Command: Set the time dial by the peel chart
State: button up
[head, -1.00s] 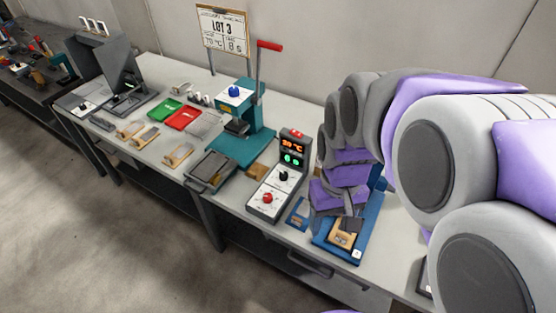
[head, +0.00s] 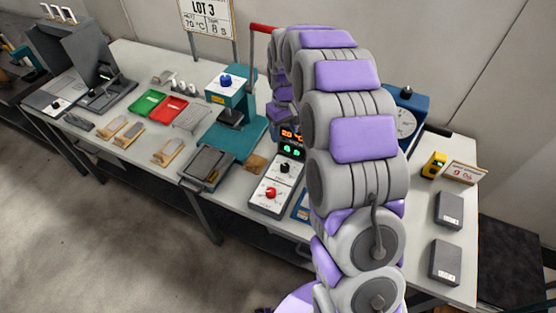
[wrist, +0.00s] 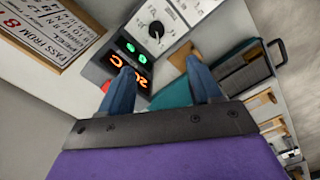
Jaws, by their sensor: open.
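The control box (head: 277,178) stands on the bench with a black knob (head: 285,168) above a red knob (head: 270,193); I cannot read which is the time dial. Its display (head: 291,141) shows orange 20 °C and small green digits. In the wrist view the black knob (wrist: 156,30) and display (wrist: 130,52) lie beyond my gripper (wrist: 160,82), which is open and empty, apart from both. A framed board (wrist: 45,28) there reads "PASS FROM 8"; its other text is hard to read. In the head view my arm hides my gripper.
A teal press (head: 235,100) with a red-handled lever stands left of the box. A placard (head: 207,18) reads "LOT 3, 70 °C, 8 s". A blue dial gauge (head: 408,110) and dark grey blocks (head: 446,262) are at the right. Green (head: 148,103) and red trays lie left.

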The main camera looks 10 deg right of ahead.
aim_at(285, 165)
jog(key=f+b, duration=0.1)
jog(key=f, duration=0.4)
jog(key=f+b, duration=0.1)
jog(key=f, duration=0.4)
jog(key=f+b, duration=0.1)
jog(key=f, duration=0.5)
jog(key=shift+w+d, duration=0.15)
jog(key=shift+d, duration=0.25)
jog(key=shift+d+f, duration=0.15)
jog(key=shift+f, duration=0.65)
jog(key=shift+a, duration=0.2)
jog(key=shift+c, duration=0.4)
jog(key=c, duration=1)
jog(key=shift+o, duration=0.2)
